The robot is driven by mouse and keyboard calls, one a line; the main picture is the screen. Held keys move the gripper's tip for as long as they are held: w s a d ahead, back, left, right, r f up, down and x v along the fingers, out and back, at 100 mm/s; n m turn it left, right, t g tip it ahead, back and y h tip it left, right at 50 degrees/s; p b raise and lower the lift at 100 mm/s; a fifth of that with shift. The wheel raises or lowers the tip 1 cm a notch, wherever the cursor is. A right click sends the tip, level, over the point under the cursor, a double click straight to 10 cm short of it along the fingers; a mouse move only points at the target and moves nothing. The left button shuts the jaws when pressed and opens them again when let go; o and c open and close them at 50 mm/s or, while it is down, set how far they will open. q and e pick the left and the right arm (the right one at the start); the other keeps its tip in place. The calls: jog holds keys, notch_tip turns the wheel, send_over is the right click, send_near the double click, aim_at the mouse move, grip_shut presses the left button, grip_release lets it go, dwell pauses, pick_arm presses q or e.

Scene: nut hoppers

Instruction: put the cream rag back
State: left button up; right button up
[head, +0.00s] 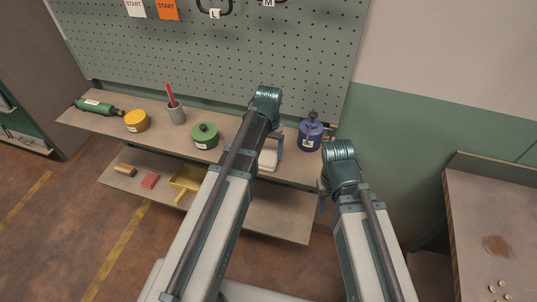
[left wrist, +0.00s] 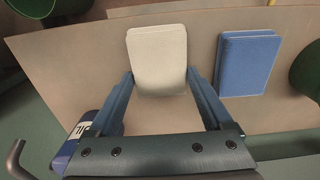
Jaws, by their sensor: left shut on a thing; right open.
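The cream rag (left wrist: 157,58), a folded flat block, sits between the two fingers of my left gripper (left wrist: 162,85), which is shut on it. In the head view the cream rag (head: 268,158) shows beside my left gripper (head: 274,157), over the right part of the upper shelf. I cannot tell whether the rag touches the shelf. My right gripper (head: 322,200) hangs to the right of the shelves, largely hidden by its own wrist; it is open.
A blue rag (left wrist: 247,62) lies on the shelf beside the cream rag. A blue canister (head: 311,135) stands to the right and a green tin (head: 205,136) to the left on the upper shelf (head: 150,128). The lower shelf holds a yellow dustpan (head: 188,178).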

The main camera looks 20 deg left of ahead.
aim_at(269, 153)
pick_arm(q)
jog(key=shift+f, duration=0.15)
jog(key=o, duration=1)
notch_tip(269, 153, up, 12)
jog(key=r+p, duration=0.1)
jog(key=p, duration=1.1)
jog(key=s+d+m, duration=0.1)
jog(key=s+d, duration=0.2)
jog(key=s, duration=0.2)
jog(key=s+d+m, duration=0.1)
jog(key=s+d, duration=0.3)
jog(key=s, duration=0.1)
jog(key=s+d+m+y, duration=0.1)
jog(key=s+d, duration=0.2)
jog(key=s, duration=0.3)
jog(key=shift+d+f, duration=0.2)
